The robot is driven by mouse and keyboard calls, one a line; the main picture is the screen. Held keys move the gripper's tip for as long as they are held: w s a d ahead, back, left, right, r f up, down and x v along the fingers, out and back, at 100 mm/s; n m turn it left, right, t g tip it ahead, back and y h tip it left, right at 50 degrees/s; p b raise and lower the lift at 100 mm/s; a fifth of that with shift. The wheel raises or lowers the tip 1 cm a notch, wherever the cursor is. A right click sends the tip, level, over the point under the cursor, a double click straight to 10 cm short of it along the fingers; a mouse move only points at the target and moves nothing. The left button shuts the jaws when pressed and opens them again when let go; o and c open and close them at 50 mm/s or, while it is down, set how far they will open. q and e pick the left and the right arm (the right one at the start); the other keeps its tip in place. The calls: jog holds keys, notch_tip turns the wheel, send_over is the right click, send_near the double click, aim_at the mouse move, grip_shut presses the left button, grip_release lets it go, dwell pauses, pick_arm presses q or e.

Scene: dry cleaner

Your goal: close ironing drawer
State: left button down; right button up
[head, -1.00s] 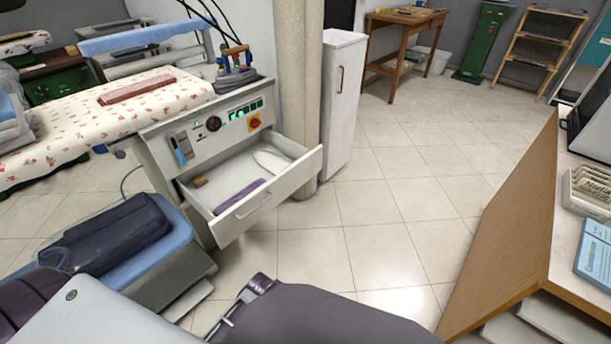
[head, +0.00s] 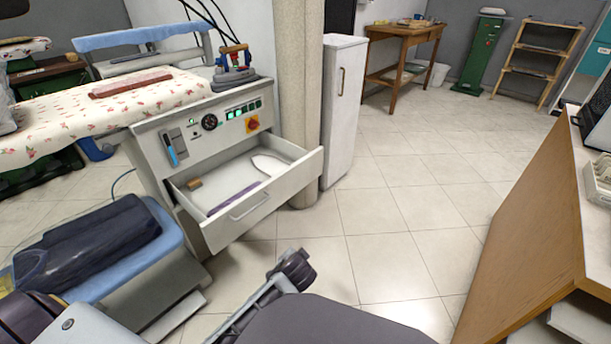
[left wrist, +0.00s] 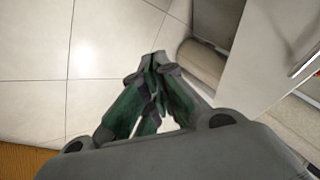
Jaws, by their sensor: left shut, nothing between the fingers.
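The ironing drawer (head: 262,202) is pulled out of the front of the white ironing unit (head: 183,150). It has a bar handle (head: 250,206) and holds a purple strip, a small brown block and a pale flat sole-shaped piece. My left gripper (head: 292,268) is in front of and below the drawer, to its right, apart from it. In the left wrist view its fingers (left wrist: 158,62) are together over tiled floor, with nothing between them. A pale panel with a metal handle, apparently the drawer front (left wrist: 265,60), shows at right there. My right gripper is out of view.
A round pillar (head: 298,100) and a white cabinet (head: 343,110) stand right behind the unit. A wooden counter (head: 535,210) is at right. A blue-covered box with a dark bundle (head: 85,250) is at lower left. Tiled floor between is clear.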

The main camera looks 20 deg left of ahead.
pick_arm(q)
jog(key=w+r+m+t+y, duration=0.1)
jog(key=w+r+m+t, duration=0.3)
jog(key=w, duration=0.7)
jog(key=w+r+m+t+y, duration=0.2)
jog(key=w+r+m+t, duration=0.2)
jog(key=w, duration=0.7)
notch_tip(320, 180, up, 2)
jog(key=shift+w+d+r+t+b, duration=0.2)
jog(key=shift+t+b, duration=0.25)
jog(key=shift+t, duration=0.15)
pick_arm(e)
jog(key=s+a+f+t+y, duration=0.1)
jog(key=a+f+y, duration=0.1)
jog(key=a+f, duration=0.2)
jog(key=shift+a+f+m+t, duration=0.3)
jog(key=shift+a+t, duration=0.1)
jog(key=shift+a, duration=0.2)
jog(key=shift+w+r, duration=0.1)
